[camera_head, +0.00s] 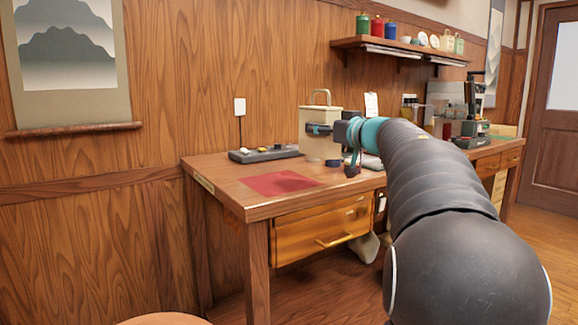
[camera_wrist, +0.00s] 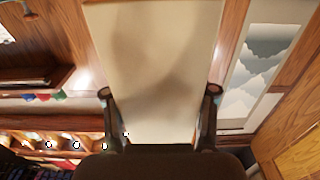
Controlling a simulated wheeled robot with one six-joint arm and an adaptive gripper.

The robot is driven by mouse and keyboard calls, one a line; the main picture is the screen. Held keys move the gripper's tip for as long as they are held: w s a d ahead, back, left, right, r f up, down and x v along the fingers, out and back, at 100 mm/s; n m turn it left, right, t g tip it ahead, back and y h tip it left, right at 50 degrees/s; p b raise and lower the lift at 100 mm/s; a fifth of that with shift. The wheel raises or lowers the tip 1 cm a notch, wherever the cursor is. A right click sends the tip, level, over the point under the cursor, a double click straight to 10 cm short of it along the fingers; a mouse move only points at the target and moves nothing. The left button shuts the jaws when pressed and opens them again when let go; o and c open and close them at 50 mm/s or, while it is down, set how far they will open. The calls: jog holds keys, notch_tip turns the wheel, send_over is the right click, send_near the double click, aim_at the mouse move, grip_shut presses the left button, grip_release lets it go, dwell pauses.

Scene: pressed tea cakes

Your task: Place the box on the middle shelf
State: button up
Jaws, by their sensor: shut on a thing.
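A cream box (camera_head: 310,118) with a loop handle on top is upright at the back of the desk, by the wall. My gripper (camera_head: 322,130) is at its front, and its fingers are partly hidden by my arm. In the wrist view the box (camera_wrist: 155,60) fills the middle, between the two fingers of my gripper (camera_wrist: 160,105), which is shut on it. I cannot tell whether its base touches the desk. A wall shelf (camera_head: 400,48) with tins and cups hangs at the upper right. I cannot tell which shelf is the middle one.
The desk (camera_head: 220,172) holds a red mat (camera_head: 280,183) and a dark tray (camera_head: 263,154) with small items, left of the box. A dark blue cup (camera_head: 333,162) is just below the box. Equipment (camera_head: 470,120) stands at the far right. A scroll (camera_head: 70,60) hangs on the left wall.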

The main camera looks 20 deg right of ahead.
jog(key=shift+w+a+f+b, duration=0.65)
jog(key=shift+w+a+f, duration=0.15)
jog(key=shift+f, duration=0.5)
jog(key=shift+w+a+f+b, duration=0.7)
jog(key=shift+a+f, duration=0.2)
jog(key=shift+f, duration=0.45)
jog(key=shift+w+a+f+b, duration=0.6)
jog(key=shift+w+a+f, duration=0.2)
jog(key=shift+f, duration=0.5)
jog(key=o, duration=1.4)
jog(key=shift+f, duration=0.2)
jog(key=shift+s+r, duration=0.1)
jog(key=shift+r, duration=0.15)
jog(key=s+d, duration=0.2)
jog(key=s, duration=0.9)
jog(key=shift+s+p, duration=0.4)
jog(key=shift+d, duration=0.1)
